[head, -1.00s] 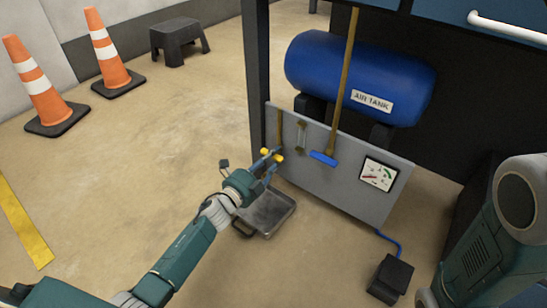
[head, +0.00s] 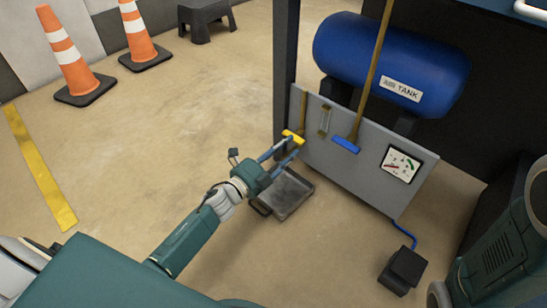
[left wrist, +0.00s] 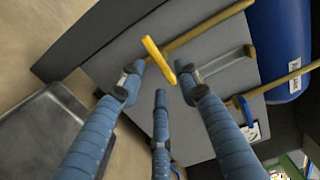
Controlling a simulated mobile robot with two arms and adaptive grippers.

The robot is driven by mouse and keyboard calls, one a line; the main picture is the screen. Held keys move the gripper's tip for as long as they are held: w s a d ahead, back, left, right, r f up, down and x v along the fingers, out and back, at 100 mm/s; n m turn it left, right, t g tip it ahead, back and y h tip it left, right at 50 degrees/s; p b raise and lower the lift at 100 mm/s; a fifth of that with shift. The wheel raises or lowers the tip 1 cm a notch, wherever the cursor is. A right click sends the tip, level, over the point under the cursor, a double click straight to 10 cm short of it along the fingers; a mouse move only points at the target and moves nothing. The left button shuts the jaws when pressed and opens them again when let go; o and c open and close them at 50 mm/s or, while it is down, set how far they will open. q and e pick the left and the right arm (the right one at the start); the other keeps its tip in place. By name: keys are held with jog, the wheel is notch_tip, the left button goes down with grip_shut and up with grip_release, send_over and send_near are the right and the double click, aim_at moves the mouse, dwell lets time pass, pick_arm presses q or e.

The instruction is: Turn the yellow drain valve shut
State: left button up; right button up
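The yellow drain valve (head: 293,136) is a short bar handle at the lower left of the grey panel (head: 330,165), below a brass pipe (head: 302,108). In the left wrist view the handle (left wrist: 158,60) lies crosswise to the pipe (left wrist: 210,24). My left gripper (head: 284,147) is at the handle, fingers spread. In the left wrist view its blue fingers (left wrist: 166,80) are apart, with the handle between or just beyond the two upper fingertips. I cannot tell whether they touch it. My right arm shows at the right edge; its gripper is out of view.
A metal tray (head: 308,186) lies on the floor below the valve. A blue valve handle (head: 346,146), a gauge (head: 400,163) and a sight tube (head: 324,120) are on the panel. The blue air tank (head: 370,55) is above. A black pedal box (head: 404,268) stands at lower right.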

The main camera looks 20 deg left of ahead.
pick_arm(q)
jog(key=v, duration=0.7)
jog(key=shift+s+r, duration=0.1)
jog(key=shift+r, duration=0.05)
